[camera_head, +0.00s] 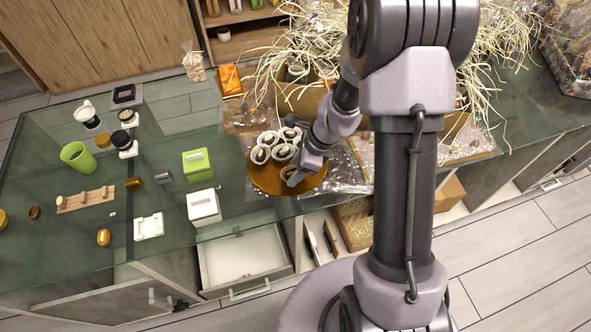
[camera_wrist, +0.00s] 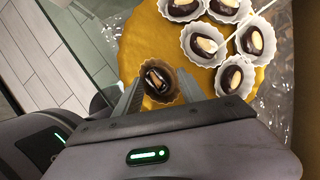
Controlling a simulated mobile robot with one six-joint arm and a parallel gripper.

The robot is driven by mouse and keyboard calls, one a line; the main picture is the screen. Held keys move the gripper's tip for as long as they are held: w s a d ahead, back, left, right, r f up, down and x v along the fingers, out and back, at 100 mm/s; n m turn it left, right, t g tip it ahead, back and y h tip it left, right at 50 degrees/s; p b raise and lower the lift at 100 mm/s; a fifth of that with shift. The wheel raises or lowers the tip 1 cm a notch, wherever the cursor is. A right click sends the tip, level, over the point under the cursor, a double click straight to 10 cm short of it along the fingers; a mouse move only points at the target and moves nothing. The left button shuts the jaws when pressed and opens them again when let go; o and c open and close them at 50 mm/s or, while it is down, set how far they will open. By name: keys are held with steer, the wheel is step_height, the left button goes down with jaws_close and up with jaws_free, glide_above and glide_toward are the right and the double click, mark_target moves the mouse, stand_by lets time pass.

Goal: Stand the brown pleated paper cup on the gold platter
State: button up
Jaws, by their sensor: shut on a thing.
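The gold platter (camera_head: 265,183) lies on the glass counter in the head view and fills much of the wrist view (camera_wrist: 140,42). The brown pleated paper cup (camera_wrist: 157,80), with a dark chocolate in it, is between my gripper's fingers in the wrist view, roughly upright. My gripper (camera_wrist: 158,92) is shut on it, over the platter's near edge. In the head view my gripper (camera_head: 297,174) is low at the platter's right side. I cannot tell whether the cup touches the platter.
Several white pleated cups (camera_head: 283,152) with dark chocolates crowd the far part of the platter. Crinkled clear wrap (camera_head: 345,183) lies around it. A straw-filled hamper (camera_head: 300,95) stands behind. A green box (camera_head: 196,164) and a white box (camera_head: 203,206) stand to the left; an open drawer (camera_head: 243,258) is below.

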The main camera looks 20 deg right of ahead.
steer(key=shift+f, duration=0.2)
steer(key=o, duration=1)
steer(key=shift+r, duration=0.1)
steer(key=p+v, duration=0.6)
steer(key=v, duration=0.6)
steer(key=s+a+r+n+t, duration=0.1)
steer(key=s+a+r+n, duration=0.15)
steer(key=r, duration=0.35)
steer(key=s+a+r+n, duration=0.1)
steer(key=a+r+n, duration=0.1)
steer(key=r+n, duration=0.3)
steer(key=s+a+r+n+t, duration=0.1)
steer(key=s+r+n, duration=0.2)
steer(key=s, duration=0.1)
steer(key=s+a+r+n+t+h, duration=0.1)
steer(key=s+r+n, duration=0.3)
steer(key=s, duration=0.1)
steer(key=s+a+r+n+t+h, duration=0.1)
steer(key=s+a+r+n, duration=0.1)
steer(key=s+r+n, duration=0.2)
steer(key=shift+s, duration=0.25)
